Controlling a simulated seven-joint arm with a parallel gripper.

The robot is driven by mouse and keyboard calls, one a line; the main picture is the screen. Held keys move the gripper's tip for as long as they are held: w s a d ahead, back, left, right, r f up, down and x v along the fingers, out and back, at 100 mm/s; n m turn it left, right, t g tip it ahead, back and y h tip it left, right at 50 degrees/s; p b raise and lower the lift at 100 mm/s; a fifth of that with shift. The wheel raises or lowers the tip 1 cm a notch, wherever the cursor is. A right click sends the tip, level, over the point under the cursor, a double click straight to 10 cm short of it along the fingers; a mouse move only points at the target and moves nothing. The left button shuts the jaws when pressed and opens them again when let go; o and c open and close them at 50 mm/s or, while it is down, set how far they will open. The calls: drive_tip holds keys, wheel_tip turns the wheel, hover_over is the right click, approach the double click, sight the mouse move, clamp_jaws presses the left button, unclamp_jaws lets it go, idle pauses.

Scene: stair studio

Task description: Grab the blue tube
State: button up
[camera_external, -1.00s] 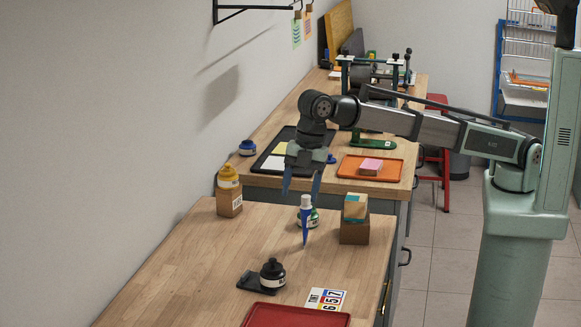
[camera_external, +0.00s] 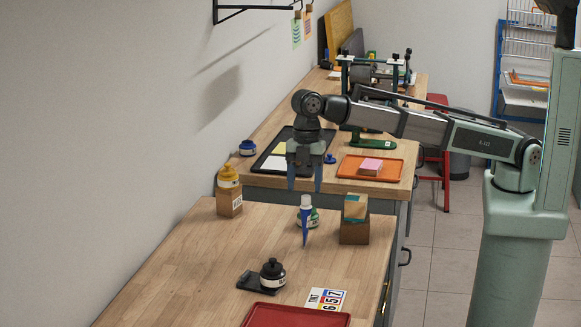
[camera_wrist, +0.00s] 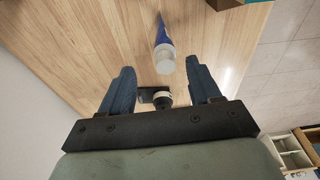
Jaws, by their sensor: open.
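The blue tube (camera_external: 306,222) with its white cap on top stands about upright on the near wooden table. In the wrist view the tube (camera_wrist: 162,35) shows cap towards me, ahead of the fingertips and between their lines. My gripper (camera_external: 305,187) is open and empty, its two blue fingers pointing down just above and around the level of the cap. In the wrist view the fingers of my gripper (camera_wrist: 160,68) are spread wide on either side. I cannot tell exactly how far the gripper is from the tube in depth.
A yellow-capped bottle on a block (camera_external: 229,192) is left. A black bottle (camera_external: 272,273) and red tray (camera_external: 295,317) are nearer.

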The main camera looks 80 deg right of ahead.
sight(306, 196)
drive_tip(key=shift+s+a+f, duration=0.15)
drive_tip(key=shift+a+f, duration=0.1)
drive_tip(key=shift+f, duration=0.8)
drive_tip(key=shift+s+a+f, duration=0.1)
drive_tip(key=shift+a+f, duration=0.1)
drive_tip(key=shift+f, duration=0.8)
drive_tip(key=shift+s+a+f, duration=0.15)
drive_tip(key=shift+a+f, duration=0.1)
drive_tip(key=shift+f, duration=0.8)
drive_tip(key=shift+c, duration=0.2)
drive_tip(key=c, duration=1.1)
drive_tip(key=shift+r, duration=0.1)
